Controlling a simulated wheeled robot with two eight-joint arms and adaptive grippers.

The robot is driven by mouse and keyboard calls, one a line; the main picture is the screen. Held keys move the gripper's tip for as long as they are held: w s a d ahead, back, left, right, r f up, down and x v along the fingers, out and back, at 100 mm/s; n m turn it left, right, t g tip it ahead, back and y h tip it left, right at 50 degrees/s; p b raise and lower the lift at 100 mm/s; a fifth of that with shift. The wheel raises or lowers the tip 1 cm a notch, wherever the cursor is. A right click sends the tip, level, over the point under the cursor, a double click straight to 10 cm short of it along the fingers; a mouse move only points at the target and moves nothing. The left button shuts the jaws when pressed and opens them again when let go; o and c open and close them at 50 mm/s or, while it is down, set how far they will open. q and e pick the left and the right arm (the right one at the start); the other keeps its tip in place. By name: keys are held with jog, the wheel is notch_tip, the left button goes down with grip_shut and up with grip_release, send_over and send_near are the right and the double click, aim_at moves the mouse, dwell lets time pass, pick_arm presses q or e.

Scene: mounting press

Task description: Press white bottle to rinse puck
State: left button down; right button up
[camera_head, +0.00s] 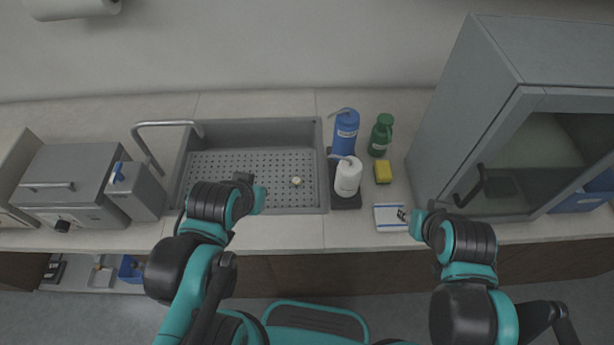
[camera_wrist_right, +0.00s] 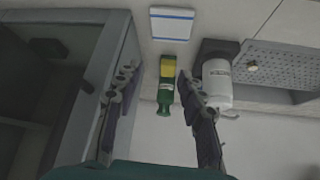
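The white bottle (camera_head: 348,177) stands upright on a dark tray (camera_head: 346,203) at the sink's right edge. It also shows in the right wrist view (camera_wrist_right: 217,85). The small puck (camera_head: 296,181) lies on the perforated floor of the sink (camera_head: 240,168), left of the bottle. It also shows in the wrist view (camera_wrist_right: 252,66). My left gripper (camera_head: 245,178) is over the sink's front left part, apart from puck and bottle; its fingers are too small to read. My right gripper (camera_head: 405,215) is above the counter's front, right of the bottle. In the wrist view its fingers (camera_wrist_right: 158,98) are spread and empty.
A blue bottle (camera_head: 346,134) stands behind the white bottle. A green bottle (camera_head: 381,135), yellow sponge (camera_head: 383,172) and blue-edged white cloth (camera_head: 390,217) are to its right. A grey cabinet (camera_head: 470,110) stands at the right, a grey machine (camera_head: 75,185) at the left.

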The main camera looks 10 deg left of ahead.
grip_shut()
dwell(1.4)
